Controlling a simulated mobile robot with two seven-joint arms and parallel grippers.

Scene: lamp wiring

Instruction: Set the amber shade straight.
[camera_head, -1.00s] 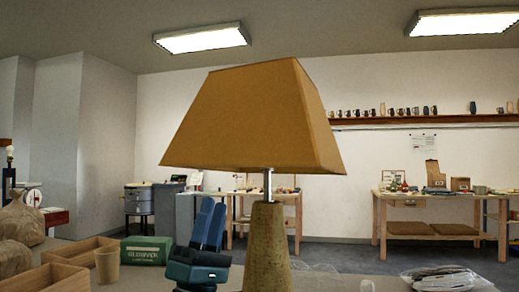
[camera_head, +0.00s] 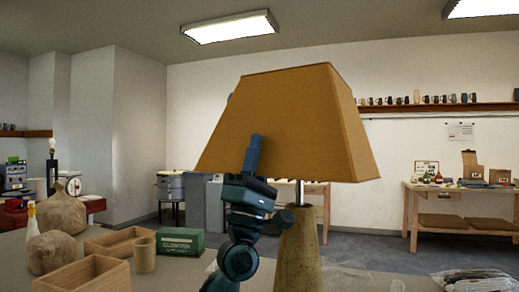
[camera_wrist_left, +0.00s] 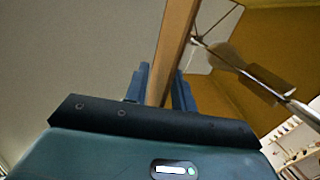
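The amber shade (camera_head: 300,115) is a four-sided tapered shade on a metal stem over a speckled tan lamp base (camera_head: 299,250). Its top edge rises to the right, and its lower edge drops slightly right. My left gripper (camera_head: 253,155) is raised at the shade's lower front edge, left of the stem. One finger shows in front of the shade; the other is hidden. In the left wrist view, the shade's wall (camera_wrist_left: 172,50) passes between my left fingers (camera_wrist_left: 162,85). Whether both fingers press on it is unclear. My right gripper is not in view.
Wooden trays (camera_head: 92,278), a tan cup (camera_head: 144,255), a green box (camera_head: 178,242) and brown sacks (camera_head: 60,205) stand left of the lamp. A clear plastic bag (camera_head: 485,283) lies at front right. The tabletop right of the lamp base is mostly clear.

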